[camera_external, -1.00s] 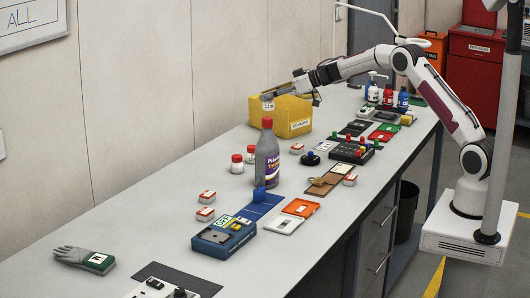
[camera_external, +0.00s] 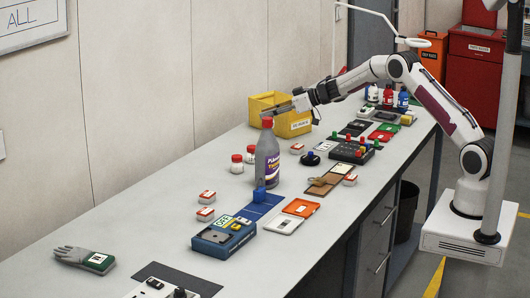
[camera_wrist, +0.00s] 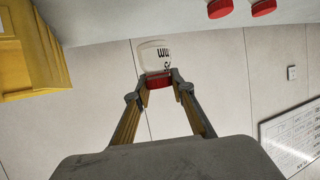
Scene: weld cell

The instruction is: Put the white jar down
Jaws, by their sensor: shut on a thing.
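The white jar (camera_wrist: 154,54) has black lettering and a red lid (camera_wrist: 158,82). In the wrist view my gripper (camera_wrist: 158,84) is shut on it at the lid. In the external view my gripper (camera_external: 282,108) reaches left at about the height of the grey bottle's red cap (camera_external: 267,122). There the held jar is hidden or too small to make out, and its height above the bench cannot be told.
The grey bottle (camera_external: 267,160) stands in front of the gripper. Two white jars with red lids (camera_external: 237,163) (camera_external: 251,154) stand left of it. A yellow bin (camera_external: 292,126) is close behind the gripper.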

